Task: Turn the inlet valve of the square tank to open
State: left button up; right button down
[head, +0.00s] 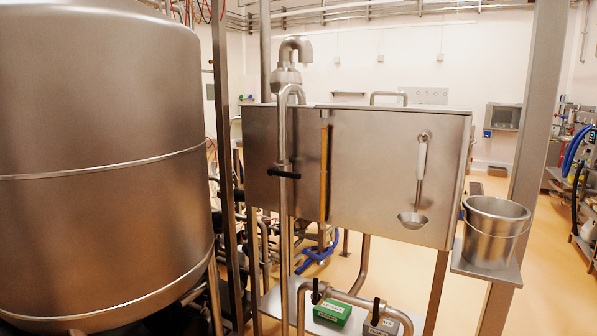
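The square tank (375,170) is a brushed steel box on legs in the middle of the head view. A vertical steel pipe (284,225) runs up its front left and bends over at the top edge. A black valve handle (285,173) sits on this pipe and lies about level, across the pipe; this looks like the inlet valve. Two more black handles, one on the left (316,291) and one on the right (375,311), stand upright on a low pipe below the tank. Neither of my grippers is in view.
A large round steel vessel (100,150) fills the left. A post (528,150) stands right of the tank, with a steel bucket (495,235) on a small shelf. A ladle (416,190) hangs on the tank front. A green box (332,312) lies below. Floor shows at right.

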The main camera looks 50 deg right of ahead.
aim_at(271, 172)
jog(key=i+l+z, duration=0.35)
jog(key=i+l, duration=0.2)
jog(key=i, duration=0.3)
jog(key=i+l+z, duration=0.2)
jog(key=i, duration=0.25)
jog(key=i+l, duration=0.1)
jog(key=l, duration=1.95)
jog(key=i+z, duration=0.05)
